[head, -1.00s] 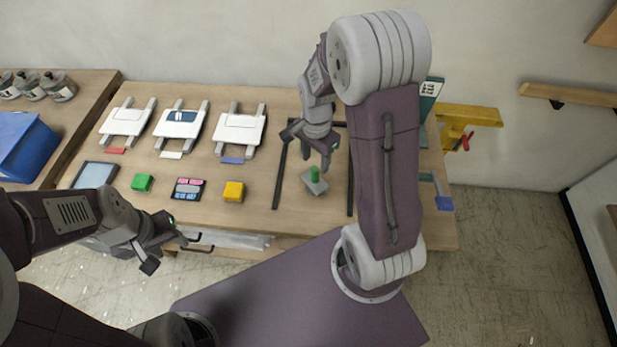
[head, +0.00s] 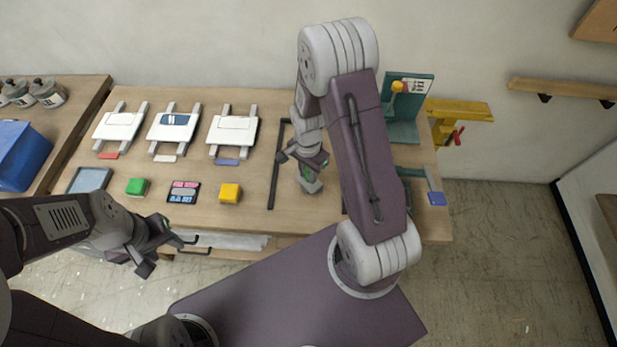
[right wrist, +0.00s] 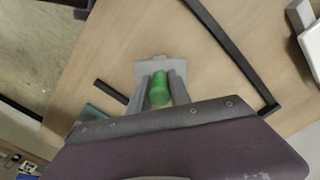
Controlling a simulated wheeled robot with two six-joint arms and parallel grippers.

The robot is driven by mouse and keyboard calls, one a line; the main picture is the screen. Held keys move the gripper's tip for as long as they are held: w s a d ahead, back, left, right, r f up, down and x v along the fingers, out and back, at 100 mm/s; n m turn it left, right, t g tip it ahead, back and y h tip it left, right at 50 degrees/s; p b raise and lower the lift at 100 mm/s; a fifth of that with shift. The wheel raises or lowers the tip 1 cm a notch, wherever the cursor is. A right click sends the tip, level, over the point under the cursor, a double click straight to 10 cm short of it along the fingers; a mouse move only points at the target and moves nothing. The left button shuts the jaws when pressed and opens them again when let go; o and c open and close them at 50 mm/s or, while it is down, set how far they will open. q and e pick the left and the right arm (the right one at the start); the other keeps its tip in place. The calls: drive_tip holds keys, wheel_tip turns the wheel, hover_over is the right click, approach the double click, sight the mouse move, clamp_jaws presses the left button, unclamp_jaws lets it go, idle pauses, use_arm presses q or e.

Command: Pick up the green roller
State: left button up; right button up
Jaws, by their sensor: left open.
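The green roller (right wrist: 159,90) stands on a small grey plate (right wrist: 149,68) in the right wrist view. My right gripper (right wrist: 160,86) has one finger on each side of it. I cannot tell whether the fingers touch the roller. In the head view my right gripper (head: 308,172) is down over the grey plate (head: 311,186) on the table and mostly hides the roller. My left gripper (head: 163,250) is open and empty in front of the table's front edge.
Black rails (head: 274,180) lie beside the plate. A green block (head: 137,187), a stamp-like pad (head: 184,192) and a yellow block (head: 230,193) sit to the left. A teal stand (head: 406,120) and a blue-ended tool (head: 436,198) are at right.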

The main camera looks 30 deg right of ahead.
clamp_jaws()
drive_tip(key=r, duration=0.4)
drive_tip(key=shift+w+b, duration=0.2)
drive_tip(key=shift+b, duration=0.1)
drive_tip(key=s+d+r, duration=0.5)
drive_tip(key=s+r, duration=0.2)
drive_tip(key=s, duration=0.3)
drive_tip(key=shift+s+d+b, duration=0.2)
drive_tip(key=shift+s+b, duration=0.15)
drive_tip(key=shift+b, duration=0.05)
drive_tip(key=w+a+f+n, duration=0.5)
drive_tip(key=w+a+n, duration=0.4)
drive_tip(key=n, duration=0.4)
drive_tip(key=shift+w+a+b, duration=0.15)
drive_tip(key=shift+w+b, duration=0.15)
drive_tip(key=shift+w, duration=0.45)
